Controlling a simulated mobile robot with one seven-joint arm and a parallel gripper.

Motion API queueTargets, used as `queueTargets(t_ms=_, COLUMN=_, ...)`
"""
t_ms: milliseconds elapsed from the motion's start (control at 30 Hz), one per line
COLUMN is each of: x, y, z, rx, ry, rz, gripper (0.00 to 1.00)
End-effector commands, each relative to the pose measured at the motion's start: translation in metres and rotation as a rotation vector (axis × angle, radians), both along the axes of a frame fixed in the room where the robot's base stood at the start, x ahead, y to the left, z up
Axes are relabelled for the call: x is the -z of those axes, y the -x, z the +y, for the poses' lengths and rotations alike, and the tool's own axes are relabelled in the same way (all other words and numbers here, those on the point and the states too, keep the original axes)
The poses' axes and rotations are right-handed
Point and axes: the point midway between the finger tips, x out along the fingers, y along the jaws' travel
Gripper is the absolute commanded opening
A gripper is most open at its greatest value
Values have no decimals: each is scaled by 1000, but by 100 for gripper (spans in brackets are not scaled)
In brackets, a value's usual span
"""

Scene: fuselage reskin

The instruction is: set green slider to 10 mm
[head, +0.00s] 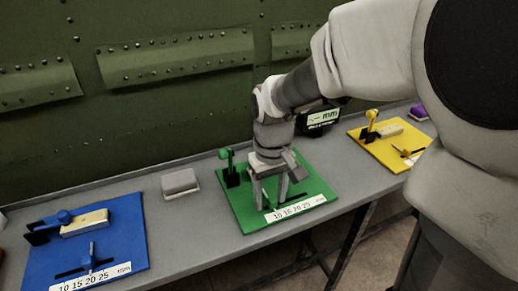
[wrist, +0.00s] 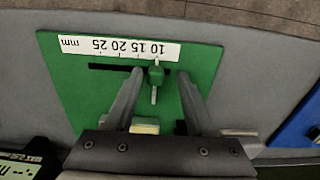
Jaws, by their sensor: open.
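The green board (head: 236,199) lies on the grey bench, with a printed scale reading 10 15 20 25 mm (head: 294,208) along its front edge. In the wrist view the scale (wrist: 106,48) appears upside down, with a dark slot (wrist: 108,67) beside it. The green slider (wrist: 156,76) has a pale pointer and stands near the 10 mark. My gripper (wrist: 157,88) is open, its fingers on either side of the slider, with a gap visible on each side. In the head view my gripper (head: 270,198) points down over the board and hides the slider.
A blue board (head: 130,236) is at left and a yellow board (head: 371,144) at right, each with fittings. A grey block (head: 180,181) lies between blue and green. A green clamp (head: 228,165) stands on the green board's back corner. A black mm display (head: 319,117) is behind.

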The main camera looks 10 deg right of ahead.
Motion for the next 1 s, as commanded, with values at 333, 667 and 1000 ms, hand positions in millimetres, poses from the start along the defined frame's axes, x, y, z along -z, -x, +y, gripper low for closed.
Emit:
queueTargets(t_ms=333, x=-43, y=-1, z=0, rx=1, ry=1, rz=-4, gripper=55)
queueTargets(t_ms=667, x=-124, y=0, z=0, rx=0, ry=0, rz=-4, gripper=55)
queueTargets(t_ms=1000, x=-171, y=0, z=1, rx=-1, ry=-1, rz=-2, gripper=55)
